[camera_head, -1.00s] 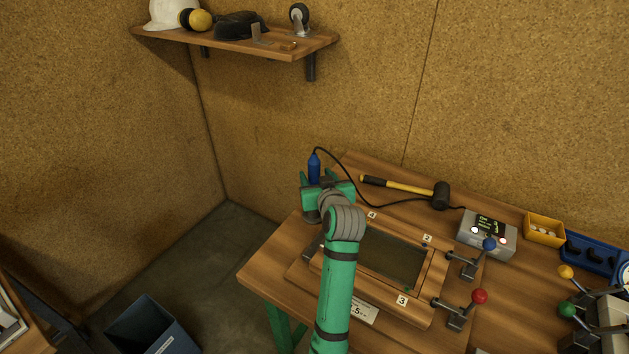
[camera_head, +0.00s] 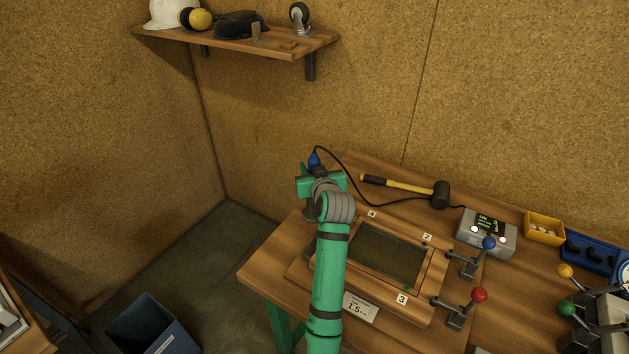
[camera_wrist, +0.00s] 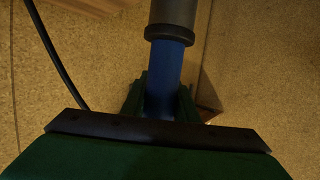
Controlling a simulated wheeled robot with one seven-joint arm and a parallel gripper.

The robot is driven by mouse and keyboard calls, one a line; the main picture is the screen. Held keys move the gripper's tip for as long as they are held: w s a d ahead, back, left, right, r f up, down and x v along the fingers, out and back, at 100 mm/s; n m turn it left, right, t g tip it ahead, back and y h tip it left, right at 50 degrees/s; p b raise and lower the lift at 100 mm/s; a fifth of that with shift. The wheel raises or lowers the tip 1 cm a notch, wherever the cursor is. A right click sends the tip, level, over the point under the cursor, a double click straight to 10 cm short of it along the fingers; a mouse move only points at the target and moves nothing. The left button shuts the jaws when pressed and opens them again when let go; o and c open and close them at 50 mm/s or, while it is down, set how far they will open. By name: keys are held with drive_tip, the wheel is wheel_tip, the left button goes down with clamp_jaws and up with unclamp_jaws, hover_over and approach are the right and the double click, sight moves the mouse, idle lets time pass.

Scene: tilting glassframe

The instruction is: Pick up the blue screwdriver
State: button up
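The blue screwdriver (camera_head: 314,159) stands upright at the far left of the workbench, with a black cord at its top. My gripper (camera_head: 318,178) is at it and hides its lower part in the head view. In the wrist view the blue handle (camera_wrist: 168,65) runs between the two green fingers of my gripper (camera_wrist: 164,90), below a dark collar and a grey part. The fingers lie on either side, close to the handle. I cannot tell whether they touch or press on it.
A framed panel (camera_head: 385,254) lies on the bench, with clamps with blue (camera_head: 489,243) and red (camera_head: 479,295) knobs on its right. A mallet (camera_head: 405,187) and a grey control box (camera_head: 487,233) lie behind. The black cord (camera_head: 362,189) loops across the bench's back.

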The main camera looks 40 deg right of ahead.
drive_tip(key=shift+r, duration=0.1)
clamp_jaws()
wheel_tip(320, 180, up, 10)
idle(0.3)
drive_tip(key=shift+o, duration=0.8)
unclamp_jaws()
clamp_jaws()
wheel_tip(320, 180, up, 11)
idle(0.3)
